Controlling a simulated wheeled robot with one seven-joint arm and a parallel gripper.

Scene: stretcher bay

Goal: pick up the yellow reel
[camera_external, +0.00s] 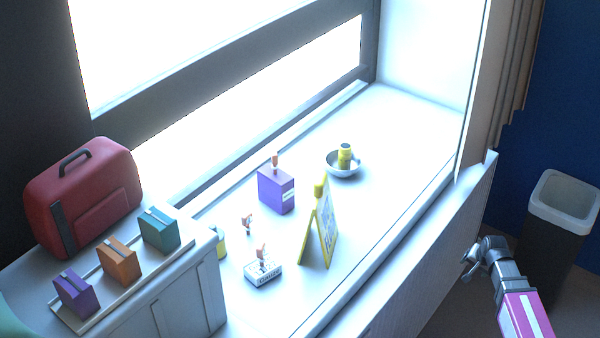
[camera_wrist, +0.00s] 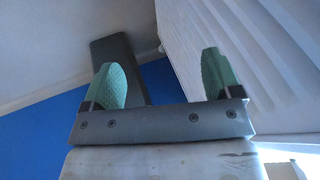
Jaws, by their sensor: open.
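A yellow cylinder-like thing (camera_external: 345,155), which may be the yellow reel, stands in a metal bowl (camera_external: 333,168) at the far end of the white window ledge. Another yellow piece (camera_external: 221,244) shows partly behind the white cabinet, too hidden to identify. My gripper (camera_external: 470,262) is at the lower right, in front of the ledge and well apart from both. In the wrist view my gripper (camera_wrist: 165,80) has its two green fingers wide apart with nothing held between them. No reel shows in the wrist view.
A yellow folding sign (camera_external: 322,232), a purple box (camera_external: 276,190) and a small white box (camera_external: 263,274) stand on the ledge (camera_external: 400,120). A red case (camera_external: 85,195) and a tray of boxes (camera_external: 90,318) are at left. A bin (camera_external: 562,205) stands at right.

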